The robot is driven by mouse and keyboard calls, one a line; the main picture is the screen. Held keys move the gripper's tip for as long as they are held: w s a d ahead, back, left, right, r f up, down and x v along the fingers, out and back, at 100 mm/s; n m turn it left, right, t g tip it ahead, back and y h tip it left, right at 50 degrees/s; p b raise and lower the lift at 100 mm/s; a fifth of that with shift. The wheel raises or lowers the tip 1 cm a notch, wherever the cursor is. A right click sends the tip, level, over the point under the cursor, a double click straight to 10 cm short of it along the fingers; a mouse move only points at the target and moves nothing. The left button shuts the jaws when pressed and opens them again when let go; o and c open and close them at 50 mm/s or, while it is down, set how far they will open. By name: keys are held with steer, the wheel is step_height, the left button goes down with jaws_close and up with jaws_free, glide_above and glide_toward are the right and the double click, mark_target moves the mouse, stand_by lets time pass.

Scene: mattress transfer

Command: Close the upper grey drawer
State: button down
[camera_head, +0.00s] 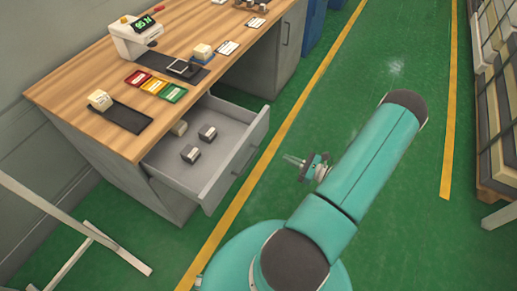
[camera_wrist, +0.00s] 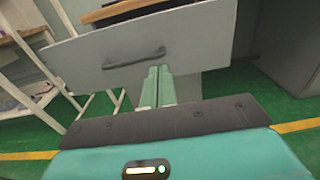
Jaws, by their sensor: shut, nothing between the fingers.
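The upper grey drawer (camera_head: 238,158) stands pulled out from the desk in the head view, with several small blocks lying inside it. In the wrist view its front panel (camera_wrist: 190,42) spans the upper middle, with a dark handle (camera_wrist: 134,60) on it. My gripper (camera_head: 287,158) is to the right of the drawer front in the head view, apart from it. In the wrist view my gripper (camera_wrist: 158,72) has its two pale green fingers together and empty, pointing at the panel beside the right end of the handle. Whether the tips touch the panel there cannot be told.
The wooden desk top (camera_head: 85,75) carries a scale (camera_head: 135,37), coloured cards (camera_head: 155,86) and a black mat (camera_head: 122,117). A white metal frame (camera_head: 92,232) stands at the lower left. Shelving (camera_head: 496,95) stands at the right. Green floor is clear between.

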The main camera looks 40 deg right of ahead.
mark_target(251, 141)
steer(key=x, duration=1.3)
steer(key=shift+w+d+f, duration=0.1)
steer(key=shift+w+d, duration=0.1)
steer(key=shift+w, duration=0.25)
steer(key=shift+a, duration=0.1)
